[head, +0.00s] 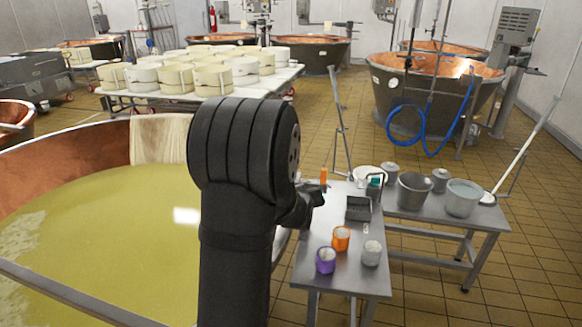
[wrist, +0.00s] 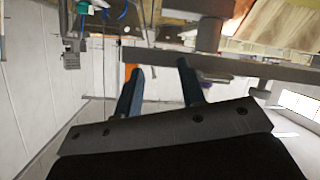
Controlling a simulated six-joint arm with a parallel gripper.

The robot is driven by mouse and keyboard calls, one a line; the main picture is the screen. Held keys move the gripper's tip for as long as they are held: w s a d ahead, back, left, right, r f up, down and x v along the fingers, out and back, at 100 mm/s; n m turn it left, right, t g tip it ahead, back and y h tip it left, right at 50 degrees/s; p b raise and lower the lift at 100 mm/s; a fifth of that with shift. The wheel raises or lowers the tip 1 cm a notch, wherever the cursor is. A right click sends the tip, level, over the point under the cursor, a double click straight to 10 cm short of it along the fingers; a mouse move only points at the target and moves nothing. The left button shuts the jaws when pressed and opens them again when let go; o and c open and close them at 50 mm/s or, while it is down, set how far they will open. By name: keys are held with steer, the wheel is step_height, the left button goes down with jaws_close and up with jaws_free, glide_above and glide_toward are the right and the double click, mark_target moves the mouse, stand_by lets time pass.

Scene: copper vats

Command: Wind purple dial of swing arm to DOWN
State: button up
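I cannot make out a purple dial, a swing arm or a DOWN mark in either view. The only purple thing I see is a small cup-like piece (head: 326,261) at the front left of the small steel table (head: 312,275) in the head view. My gripper (head: 317,197) is above the back left part of that table, apart from the purple piece, and partly hidden by my arm. In the wrist view its two fingers (wrist: 160,75) stand apart with nothing held between them. An orange upright piece (head: 323,177) shows just behind the gripper.
An orange cup (head: 341,238) and a grey cup (head: 371,253) stand near the purple piece. A dark tray (head: 358,208) lies behind them. A second table with buckets (head: 463,197) is at the right. A large copper vat (head: 95,140) of yellowish liquid fills the left.

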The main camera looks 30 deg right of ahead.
steer(key=s+a+r+m+t+h, duration=0.2)
steer(key=a+r+m+t+h, duration=0.15)
steer(key=a, duration=0.65)
steer(key=shift+m+y, duration=0.35)
steer(key=shift+y, duration=0.1)
steer(key=x, duration=1.7)
steer(key=shift+w, duration=0.35)
steer(key=shift+a, duration=0.1)
jaws_close()
